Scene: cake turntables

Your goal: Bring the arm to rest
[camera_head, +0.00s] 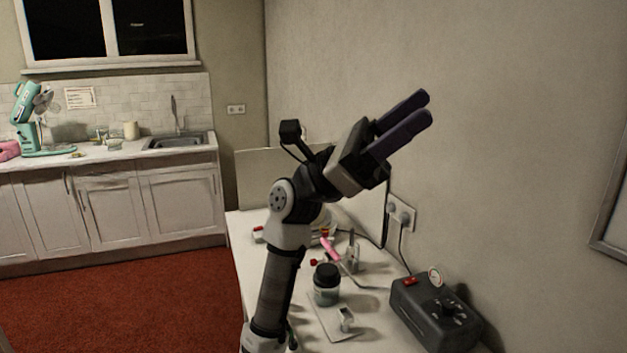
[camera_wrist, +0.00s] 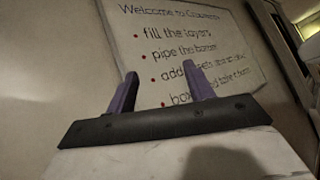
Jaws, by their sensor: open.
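My gripper (camera_head: 418,112) is raised above the white table (camera_head: 247,263), pointing up and to the right toward the bare wall. Its two dark purple fingers stand apart with nothing between them. In the wrist view my gripper (camera_wrist: 160,85) shows both fingers spread and empty in front of a white sign with writing (camera_wrist: 200,40). My arm rises from the near side of the table and hides part of what stands behind it.
A dark box with a gauge (camera_head: 433,312), a black-lidded jar (camera_head: 326,285) and a pink tool (camera_head: 330,247) are on the table below. A wall socket (camera_head: 401,214) has a cable. A counter with a sink (camera_head: 178,142) and teal mixer (camera_head: 27,120) stands far left.

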